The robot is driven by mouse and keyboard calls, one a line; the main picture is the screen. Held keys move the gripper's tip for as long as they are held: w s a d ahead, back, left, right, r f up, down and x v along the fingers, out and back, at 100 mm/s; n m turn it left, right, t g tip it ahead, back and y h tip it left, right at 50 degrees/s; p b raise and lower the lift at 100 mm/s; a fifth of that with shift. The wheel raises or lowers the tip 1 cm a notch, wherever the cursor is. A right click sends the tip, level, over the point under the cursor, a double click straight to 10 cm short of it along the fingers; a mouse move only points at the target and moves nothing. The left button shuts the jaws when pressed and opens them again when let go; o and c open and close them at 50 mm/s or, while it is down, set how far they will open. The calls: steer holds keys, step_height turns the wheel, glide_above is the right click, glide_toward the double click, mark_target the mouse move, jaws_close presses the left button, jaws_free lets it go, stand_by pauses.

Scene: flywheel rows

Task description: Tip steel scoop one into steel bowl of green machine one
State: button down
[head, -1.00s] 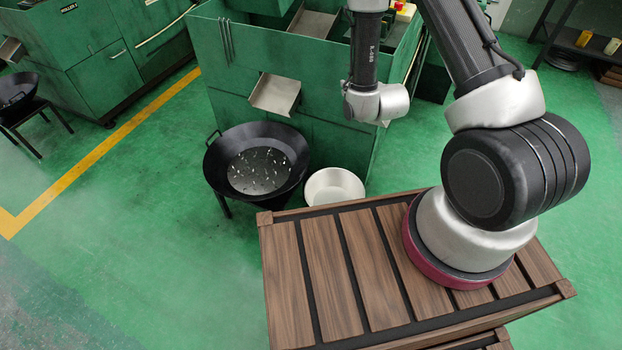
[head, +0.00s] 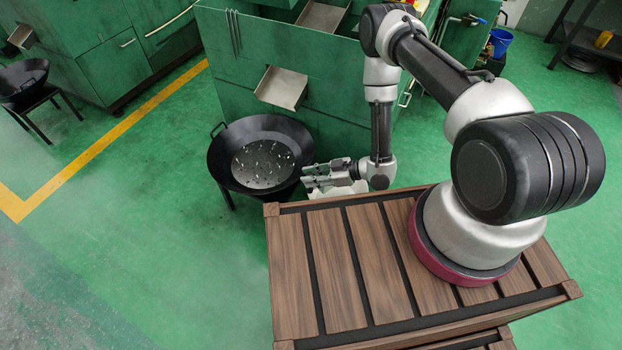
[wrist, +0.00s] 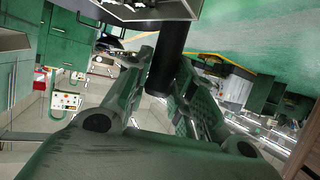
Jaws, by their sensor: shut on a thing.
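A steel part (wrist: 150,9) shows at the top of that view at the handle's far end, so this looks like the steel scoop. I cannot make the scoop out clearly in the head view. I cannot see what the bowl holds.
A wide black pan (head: 222,165) on legs holds many small bright pieces, below a steel chute (head: 281,88). A slatted wooden top (head: 300,265) lies in front, beneath my arm. Another black pan (head: 22,78) stands far left. Floor left of the pan is clear.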

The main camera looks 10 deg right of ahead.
steer(key=shift+s+a+f, duration=0.1)
steer(key=shift+s+a, duration=0.05)
steer(key=shift+s, duration=0.2)
steer(key=shift+f, duration=0.1)
